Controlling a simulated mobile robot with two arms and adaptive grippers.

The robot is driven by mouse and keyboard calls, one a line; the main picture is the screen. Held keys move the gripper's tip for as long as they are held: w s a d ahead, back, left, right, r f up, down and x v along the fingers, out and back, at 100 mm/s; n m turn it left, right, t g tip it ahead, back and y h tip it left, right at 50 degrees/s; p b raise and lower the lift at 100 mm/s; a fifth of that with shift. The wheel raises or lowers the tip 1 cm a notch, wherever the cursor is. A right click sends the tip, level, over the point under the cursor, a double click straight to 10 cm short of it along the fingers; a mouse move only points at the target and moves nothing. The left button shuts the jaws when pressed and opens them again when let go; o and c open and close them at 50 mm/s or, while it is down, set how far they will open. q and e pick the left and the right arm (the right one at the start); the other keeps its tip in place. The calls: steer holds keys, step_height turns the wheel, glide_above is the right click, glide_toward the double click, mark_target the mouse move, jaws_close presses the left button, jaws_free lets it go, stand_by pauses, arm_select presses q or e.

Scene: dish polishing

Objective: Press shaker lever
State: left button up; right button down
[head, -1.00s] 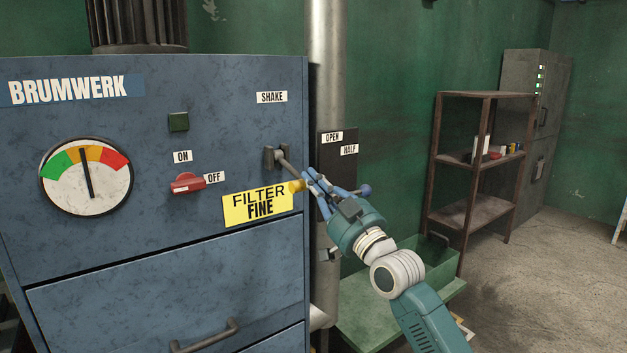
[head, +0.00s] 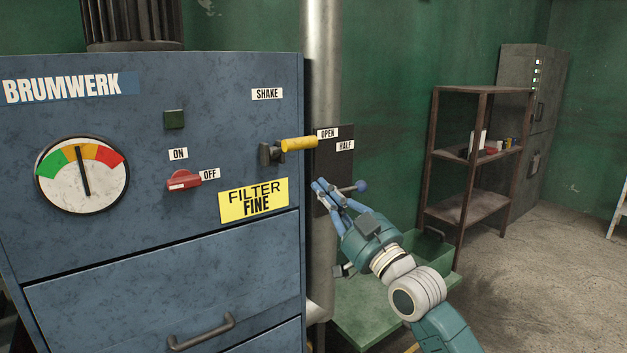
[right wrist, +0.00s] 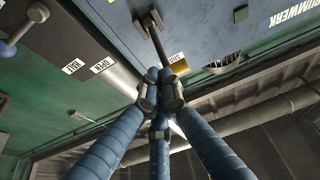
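The shaker lever (head: 299,143) has a yellow grip and a dark pivot on the blue cabinet's front, under the SHAKE label (head: 267,94). It sticks out roughly level to the right. In the right wrist view the lever (right wrist: 157,38) shows ahead of the fingertips, its yellow end close beyond them. My right gripper (head: 321,186) is below and slightly right of the lever, apart from it in the head view. Its blue fingers are drawn together at the tips (right wrist: 158,76), and I see nothing held. My left gripper is out of view.
A blue-knobbed lever (head: 360,186) is beside my right fingers, below the OPEN and HALF labels on a dark plate (head: 333,160) by the pipe (head: 320,60). A red switch (head: 183,180) and gauge (head: 82,175) are on the cabinet. A rusty shelf (head: 482,92) stands right.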

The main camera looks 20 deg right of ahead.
steer(key=shift+v, duration=1.15)
steer(key=shift+f, duration=0.15)
